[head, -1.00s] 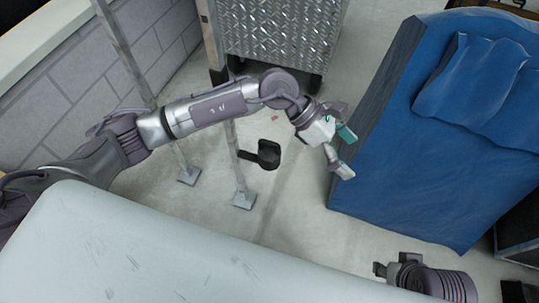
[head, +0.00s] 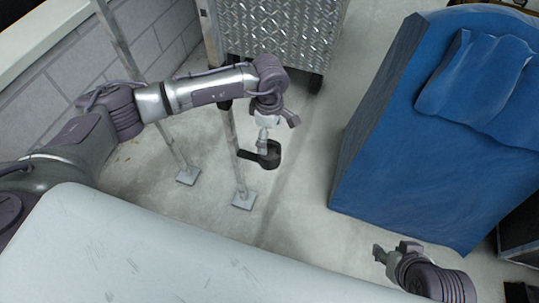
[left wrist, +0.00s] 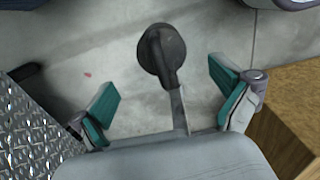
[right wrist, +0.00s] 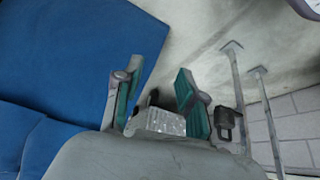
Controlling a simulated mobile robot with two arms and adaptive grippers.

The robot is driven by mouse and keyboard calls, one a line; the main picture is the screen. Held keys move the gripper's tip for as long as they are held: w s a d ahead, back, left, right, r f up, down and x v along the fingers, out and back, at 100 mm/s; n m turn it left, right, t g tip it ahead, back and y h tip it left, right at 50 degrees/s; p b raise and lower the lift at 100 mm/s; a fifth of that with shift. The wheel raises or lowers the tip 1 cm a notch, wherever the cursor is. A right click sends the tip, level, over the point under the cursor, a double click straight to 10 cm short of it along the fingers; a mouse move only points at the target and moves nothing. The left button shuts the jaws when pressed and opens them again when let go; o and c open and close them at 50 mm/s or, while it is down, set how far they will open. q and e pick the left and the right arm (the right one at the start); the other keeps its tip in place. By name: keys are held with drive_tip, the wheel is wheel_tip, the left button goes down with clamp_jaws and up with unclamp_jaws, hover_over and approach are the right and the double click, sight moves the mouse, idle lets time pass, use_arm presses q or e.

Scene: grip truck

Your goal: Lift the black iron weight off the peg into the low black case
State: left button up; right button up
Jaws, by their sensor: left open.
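The black iron weight (head: 270,157) hangs on a peg at an upright metal post in the head view. It also shows in the left wrist view (left wrist: 160,52), ahead of and between the fingers, and in the right wrist view (right wrist: 226,120). My left gripper (head: 265,140) is open above the weight and partly overlaps it in the head view; its spread fingers show in the left wrist view (left wrist: 165,100). I cannot tell whether they touch the weight. My right gripper (head: 393,256) is open and empty at lower right. A dark box (head: 520,225) at the right edge may be the low black case.
A large blue covered block (head: 400,170) fills the right side. A diamond-plate metal cart (head: 275,35) stands behind the weight. Two posts with flat feet (head: 244,200) stand at left, near a block wall (head: 60,110). Bare floor lies between posts and blue block.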

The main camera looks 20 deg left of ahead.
sight(270, 149)
use_arm(q)
wheel_tip(270, 149, down, 5)
drive_tip(key=shift+s+d+r+b, duration=0.1)
drive_tip(key=shift+s+b, duration=0.05)
drive_tip(key=shift+b, duration=0.5)
drive_tip(key=shift+f, duration=0.2)
use_arm(e)
drive_tip(key=w+a+r+t+y, duration=0.1)
drive_tip(key=w+a+r+t, duration=0.1)
drive_tip(key=w, duration=0.3)
drive_tip(key=shift+w+r+t, duration=0.35)
drive_tip(key=shift+r+t, duration=0.05)
drive_tip(key=shift+t, duration=0.3)
use_arm(q)
drive_tip(key=shift+c, duration=0.3)
drive_tip(key=c, duration=1.6)
drive_tip(key=shift+r, duration=0.2)
drive_tip(key=shift+c, duration=1)
drive_tip(key=shift+r, duration=0.1)
